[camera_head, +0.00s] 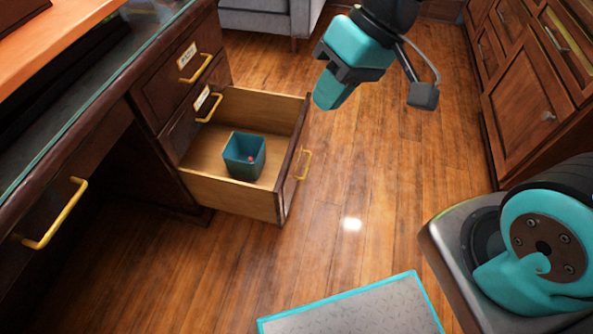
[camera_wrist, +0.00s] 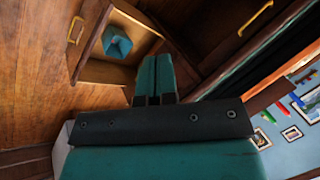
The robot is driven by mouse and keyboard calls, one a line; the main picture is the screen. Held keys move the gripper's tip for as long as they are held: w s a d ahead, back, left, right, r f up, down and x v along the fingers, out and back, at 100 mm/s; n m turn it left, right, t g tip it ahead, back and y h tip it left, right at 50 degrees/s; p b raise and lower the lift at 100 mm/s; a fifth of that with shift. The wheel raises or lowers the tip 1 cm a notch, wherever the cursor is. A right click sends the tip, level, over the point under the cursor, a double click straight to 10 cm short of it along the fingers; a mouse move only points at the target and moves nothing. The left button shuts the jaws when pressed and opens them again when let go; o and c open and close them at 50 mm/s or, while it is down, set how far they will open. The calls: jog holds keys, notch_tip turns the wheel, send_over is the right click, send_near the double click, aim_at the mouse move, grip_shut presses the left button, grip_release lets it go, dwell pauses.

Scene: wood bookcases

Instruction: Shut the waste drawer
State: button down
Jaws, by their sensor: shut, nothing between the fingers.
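The waste drawer (camera_head: 230,203) is the bottom drawer of a dark wood desk and stands pulled out. Its front panel (camera_head: 293,155) has a yellow handle (camera_head: 304,164). A teal bin (camera_head: 244,156) stands inside the drawer, with a small pinkish thing in it. My gripper (camera_head: 328,92) is shut and empty, above the floor to the right of the drawer front and apart from it in the head view. In the wrist view, the drawer (camera_wrist: 105,72), its handle (camera_wrist: 76,30) and the bin (camera_wrist: 117,42) lie beyond my gripper (camera_wrist: 154,62), which hides part of the drawer.
Two labelled drawers (camera_head: 185,62) above it look shut, with yellow handles. Another yellow handle (camera_head: 56,215) sticks out of the desk at left. Wood cabinets (camera_head: 530,90) line the right side, and a grey sofa (camera_head: 265,20) stands behind. The floor (camera_head: 380,165) before the drawer is clear.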

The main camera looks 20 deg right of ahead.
jog(key=w+d+f+m+t+y+b, duration=0.1)
jog(key=w+d+f+m+t+b, duration=0.2)
jog(key=f, duration=0.9)
jog(key=w+d+f+m+y+b, duration=0.1)
jog(key=w+d+f+m+b, duration=0.3)
jog(key=f, duration=0.9)
jog(key=w+d+f+m+t+b, duration=0.2)
jog(key=w+d+f+m+b, duration=0.3)
jog(key=f, duration=0.7)
jog(key=n+b, duration=0.1)
jog(key=b, duration=0.1)
send_near(288, 170)
jog(key=x, duration=0.4)
jog(key=d+f+x, duration=0.1)
jog(key=shift+a+f, duration=0.3)
jog(key=shift+w+a+r, duration=0.1)
jog(key=shift+w+a, duration=0.3)
jog(key=shift+a, duration=0.25)
jog(key=shift+a, duration=0.1)
